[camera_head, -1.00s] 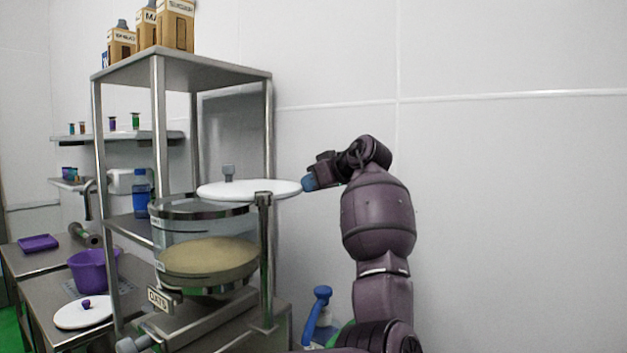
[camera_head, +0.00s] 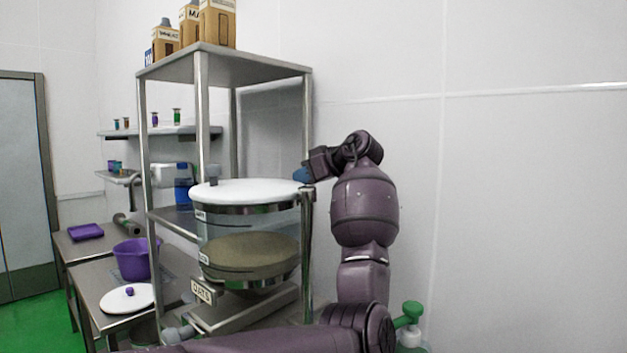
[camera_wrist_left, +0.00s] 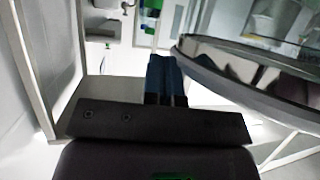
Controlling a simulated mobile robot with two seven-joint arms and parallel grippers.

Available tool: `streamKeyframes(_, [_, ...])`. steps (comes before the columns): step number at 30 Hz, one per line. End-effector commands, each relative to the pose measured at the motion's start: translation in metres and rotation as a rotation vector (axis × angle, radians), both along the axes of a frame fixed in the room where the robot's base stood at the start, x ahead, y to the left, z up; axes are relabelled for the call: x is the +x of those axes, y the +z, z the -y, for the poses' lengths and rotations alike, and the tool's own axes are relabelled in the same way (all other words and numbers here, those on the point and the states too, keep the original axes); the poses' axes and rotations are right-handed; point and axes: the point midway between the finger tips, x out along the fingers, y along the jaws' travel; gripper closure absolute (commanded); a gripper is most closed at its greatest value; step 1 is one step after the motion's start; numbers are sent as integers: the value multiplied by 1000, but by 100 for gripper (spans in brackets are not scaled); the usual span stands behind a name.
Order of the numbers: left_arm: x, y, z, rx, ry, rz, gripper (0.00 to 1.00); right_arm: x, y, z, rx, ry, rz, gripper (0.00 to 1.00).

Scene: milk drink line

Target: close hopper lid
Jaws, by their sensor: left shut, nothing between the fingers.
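The hopper (camera_head: 252,222) is a clear round drum with a metal rim, an OATS label and pale contents. Its white lid (camera_head: 262,191) with a grey knob lies level over the hopper's top and appears to cover it; I cannot tell whether it is fully seated. My left gripper (camera_head: 302,175) is shut and empty, its blue fingertips at the lid's right edge beside the hinge post. In the left wrist view the shut blue fingers (camera_wrist_left: 166,76) are close to a curved rim (camera_wrist_left: 250,88); contact is unclear. My right gripper is not in view.
A metal rack (camera_head: 143,160) surrounds the hopper, with cartons (camera_head: 217,24) on top. A purple bucket (camera_head: 132,259) and a white lid with a purple knob (camera_head: 127,299) are on the left table. A green-topped bottle (camera_head: 411,313) stands low right. Bare wall lies right.

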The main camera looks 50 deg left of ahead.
Motion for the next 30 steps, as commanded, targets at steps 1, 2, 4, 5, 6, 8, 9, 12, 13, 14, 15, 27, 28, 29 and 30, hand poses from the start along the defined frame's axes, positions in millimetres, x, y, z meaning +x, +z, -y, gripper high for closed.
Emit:
streamKeyframes(1, [-2, 0, -2, 1, 1, 0, 100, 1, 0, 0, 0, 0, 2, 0])
streamKeyframes(2, [-3, 0, -3, 1, 1, 0, 100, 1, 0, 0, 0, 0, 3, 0])
streamKeyframes(4, [-5, 0, -4, 1, 0, 1, 100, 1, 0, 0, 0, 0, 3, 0])
streamKeyframes(5, [-6, 0, -4, 1, 0, 1, 100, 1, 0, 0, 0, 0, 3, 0])
streamKeyframes(6, [-7, 0, -5, 1, 0, 1, 100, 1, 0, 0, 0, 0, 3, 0])
streamKeyframes(8, [-7, 0, -5, 0, 0, 1, 100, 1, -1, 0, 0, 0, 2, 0])
streamKeyframes(9, [-8, 0, -5, 0, -1, 1, 100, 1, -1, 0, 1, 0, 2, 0])
streamKeyframes(12, [-8, 0, -6, 0, 0, 1, 100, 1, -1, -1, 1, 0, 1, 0])
streamKeyframes(13, [-8, 0, -6, 0, 0, 1, 100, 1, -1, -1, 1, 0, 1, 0])
streamKeyframes(14, [-8, 0, -6, 0, 0, 0, 100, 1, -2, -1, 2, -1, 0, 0])
streamKeyframes(15, [-8, 0, -6, 0, 0, 1, 100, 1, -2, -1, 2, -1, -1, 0])
streamKeyframes(27, [-5, 4, 3, 2, -1, 1, 100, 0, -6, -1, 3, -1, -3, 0])
streamKeyframes(28, [-4, 6, 7, 3, -2, 1, 100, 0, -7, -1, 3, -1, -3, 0])
streamKeyframes(29, [-2, 7, 11, 1, -4, 1, 100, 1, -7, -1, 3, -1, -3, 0])
streamKeyframes(30, [-1, 9, 16, 0, -4, 2, 100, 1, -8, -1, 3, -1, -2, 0])
